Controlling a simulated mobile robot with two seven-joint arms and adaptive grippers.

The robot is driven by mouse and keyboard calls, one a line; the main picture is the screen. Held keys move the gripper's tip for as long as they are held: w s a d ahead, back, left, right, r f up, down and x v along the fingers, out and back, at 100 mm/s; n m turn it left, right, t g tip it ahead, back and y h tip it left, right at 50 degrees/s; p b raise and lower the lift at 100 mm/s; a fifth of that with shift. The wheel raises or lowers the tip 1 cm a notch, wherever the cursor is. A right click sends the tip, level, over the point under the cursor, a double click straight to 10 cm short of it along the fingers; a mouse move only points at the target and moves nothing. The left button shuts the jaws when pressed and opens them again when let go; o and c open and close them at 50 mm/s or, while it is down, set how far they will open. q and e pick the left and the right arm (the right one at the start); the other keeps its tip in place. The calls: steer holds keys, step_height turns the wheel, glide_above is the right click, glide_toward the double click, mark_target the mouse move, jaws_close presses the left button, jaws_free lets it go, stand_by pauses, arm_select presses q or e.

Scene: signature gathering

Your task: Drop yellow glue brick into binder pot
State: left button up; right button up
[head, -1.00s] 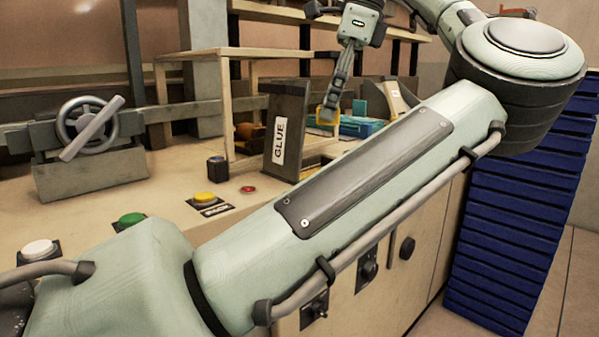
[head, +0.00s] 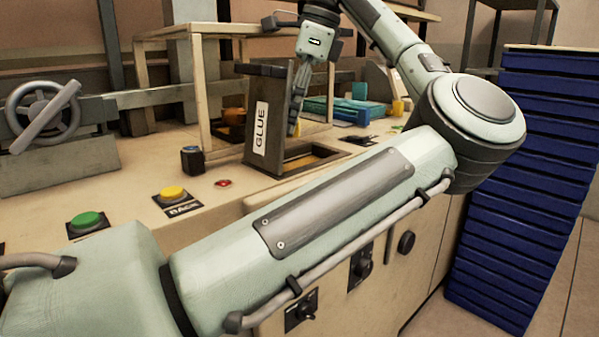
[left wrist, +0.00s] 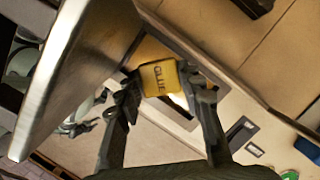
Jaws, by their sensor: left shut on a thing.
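In the head view my left gripper (head: 293,130) points down beside the right edge of a dark upright holder (head: 262,128) with a white GLUE label. A low framed opening (head: 325,157) with a yellowish inside lies at the holder's foot, just below the fingertips. I cannot identify the binder pot for certain. My right gripper is not in view.
Yellow (head: 173,193), green (head: 87,221) and red (head: 223,183) buttons lie on the bench, left of the holder. A handwheel (head: 42,115) stands at far left. Teal items (head: 345,110) lie behind the gripper. Blue stacked crates (head: 520,190) stand at right.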

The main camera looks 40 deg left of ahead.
arm_select(q)
steer(key=o, duration=1.2)
steer(key=shift+o, duration=0.2)
steer(key=v, duration=1.2)
